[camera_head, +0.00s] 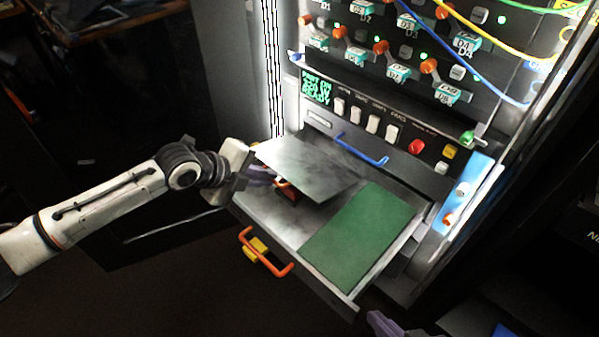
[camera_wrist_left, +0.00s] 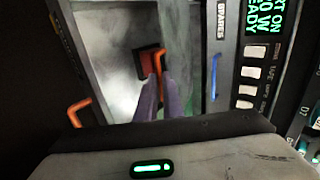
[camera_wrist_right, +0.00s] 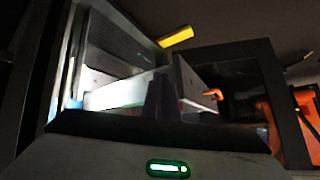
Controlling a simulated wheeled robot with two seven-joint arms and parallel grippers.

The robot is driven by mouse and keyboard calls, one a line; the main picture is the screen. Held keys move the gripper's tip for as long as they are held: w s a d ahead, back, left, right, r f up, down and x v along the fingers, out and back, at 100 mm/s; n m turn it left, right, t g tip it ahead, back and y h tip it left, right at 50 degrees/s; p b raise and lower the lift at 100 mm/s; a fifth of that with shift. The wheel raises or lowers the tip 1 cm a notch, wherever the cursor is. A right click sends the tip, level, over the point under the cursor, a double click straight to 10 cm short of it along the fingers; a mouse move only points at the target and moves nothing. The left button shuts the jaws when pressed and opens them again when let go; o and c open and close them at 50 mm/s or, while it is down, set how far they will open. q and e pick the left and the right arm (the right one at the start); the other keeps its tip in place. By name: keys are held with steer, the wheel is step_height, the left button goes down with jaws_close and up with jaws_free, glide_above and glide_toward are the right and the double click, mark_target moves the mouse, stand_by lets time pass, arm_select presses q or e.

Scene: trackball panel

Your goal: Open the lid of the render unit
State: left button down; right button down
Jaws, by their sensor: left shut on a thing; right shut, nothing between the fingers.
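The render unit's drawer (camera_head: 240,207) is pulled out from the rack and also shows in the left wrist view (camera_wrist_left: 88,60). A grey metal plate (camera_head: 310,165), seemingly the lid, sits tilted above the drawer's left part. A dark red block with an orange handle (camera_head: 283,184) shows near the plate's left edge. My left gripper (camera_head: 262,174) is at this handle. In the left wrist view its purple fingers (camera_wrist_left: 162,95) are shut on the orange handle (camera_wrist_left: 158,58); the contact is partly hidden. My right gripper (camera_head: 378,322) is low at the drawer's front right, shut and empty (camera_wrist_right: 162,98).
A green panel (camera_head: 362,235) fills the drawer's right part. An orange drawer handle (camera_head: 265,255) sticks out in front. A blue handle (camera_head: 360,150), white switches (camera_head: 355,117) and a red button (camera_head: 416,146) are behind. Cables (camera_head: 480,75) hang above. The space left of the drawer is dark.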

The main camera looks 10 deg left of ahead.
arm_select(q)
steer(key=shift+w+d+r+p, duration=0.2)
steer(key=shift+w+r+p, duration=0.05)
steer(key=shift+r+p, duration=0.5)
steer(key=shift+w+d+r+p, duration=0.15)
steer(key=shift+w+r+p, duration=0.1)
steer(key=shift+r+p, duration=0.45)
steer(key=shift+r, duration=0.2)
steer(key=shift+w+d+r+p, duration=0.25)
steer(key=shift+r+p, duration=0.15)
steer(key=shift+r, duration=0.1)
steer(key=shift+w+d+r+p, duration=0.25)
steer(key=shift+w+r+p, duration=0.2)
steer(key=shift+r+p, duration=0.25)
steer(key=shift+r, duration=0.1)
steer(key=shift+w+d+r+p, duration=0.35)
steer(key=shift+w+r, duration=0.05)
steer(key=shift+r, duration=0.2)
steer(key=shift+w+d+r+p, duration=0.3)
steer(key=shift+w+r+p, duration=0.1)
steer(key=shift+r, duration=0.25)
